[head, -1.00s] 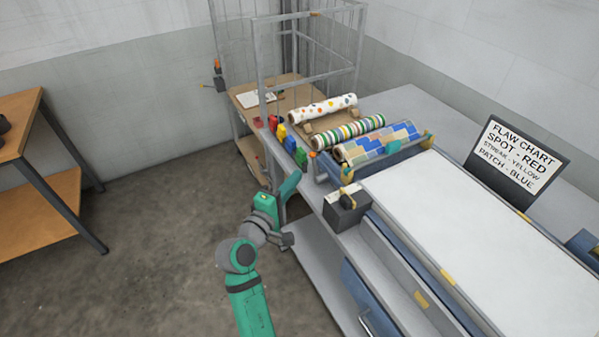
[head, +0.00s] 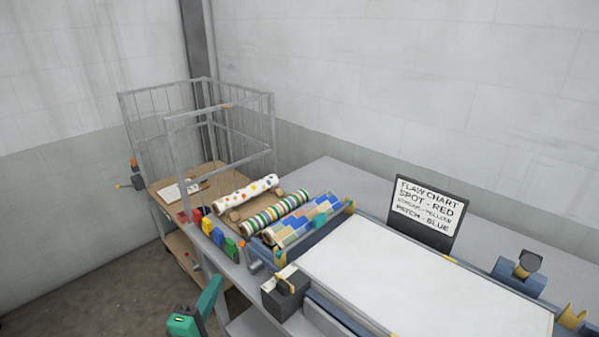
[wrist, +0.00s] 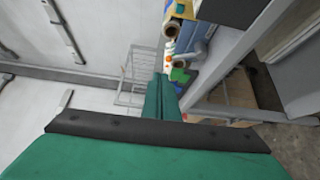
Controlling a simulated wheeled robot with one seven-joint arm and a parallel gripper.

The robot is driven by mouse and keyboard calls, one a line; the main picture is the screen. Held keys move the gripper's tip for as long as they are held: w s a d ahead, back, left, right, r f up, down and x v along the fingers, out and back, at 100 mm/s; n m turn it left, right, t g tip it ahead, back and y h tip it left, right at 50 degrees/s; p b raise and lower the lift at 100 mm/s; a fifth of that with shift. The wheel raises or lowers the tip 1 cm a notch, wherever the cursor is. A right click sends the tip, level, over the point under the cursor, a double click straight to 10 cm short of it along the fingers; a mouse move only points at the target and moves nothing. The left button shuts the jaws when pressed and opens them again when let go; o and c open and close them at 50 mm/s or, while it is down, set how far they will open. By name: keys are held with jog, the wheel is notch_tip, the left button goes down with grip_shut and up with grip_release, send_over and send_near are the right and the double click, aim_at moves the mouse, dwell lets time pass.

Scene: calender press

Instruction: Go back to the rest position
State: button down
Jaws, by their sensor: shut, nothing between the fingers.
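My gripper (wrist: 164,98) shows in the wrist view as two narrow green fingers, closed together with nothing between them. In that view the wire cage cart and the coloured markers lie beyond its tips. In the head view a green part of my arm (head: 198,308) rises from the bottom edge, left of the bench and below the coloured markers. The rest of my arm is cut off by the frame there.
Three patterned rolls (head: 276,213) lie on the grey bench beside a row of coloured markers (head: 218,236). A dark box (head: 286,293) stands at the front edge. A flaw chart (head: 428,210) stands behind the white bed (head: 400,275). A cage cart (head: 167,193) is at the left.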

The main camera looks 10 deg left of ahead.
jog(key=s+d+f+m+g+y, duration=0.1)
jog(key=s+d+f+m+g, duration=0.15)
jog(key=s+d+f, duration=0.6)
jog(key=s+d+f+m+g+y, duration=0.1)
jog(key=s+d+f+m, duration=0.4)
jog(key=f, duration=0.6)
jog(key=s+d+r+m+h, duration=0.1)
jog(key=s+d+r+m, duration=0.1)
jog(key=s+d+m, duration=0.3)
jog(key=s+d+r+m+t+h, duration=0.1)
jog(key=s+d+m, duration=0.5)
jog(key=s+d, duration=0.5)
jog(key=v, duration=0.4)
jog(key=shift+s, duration=0.25)
jog(key=shift+h, duration=0.3)
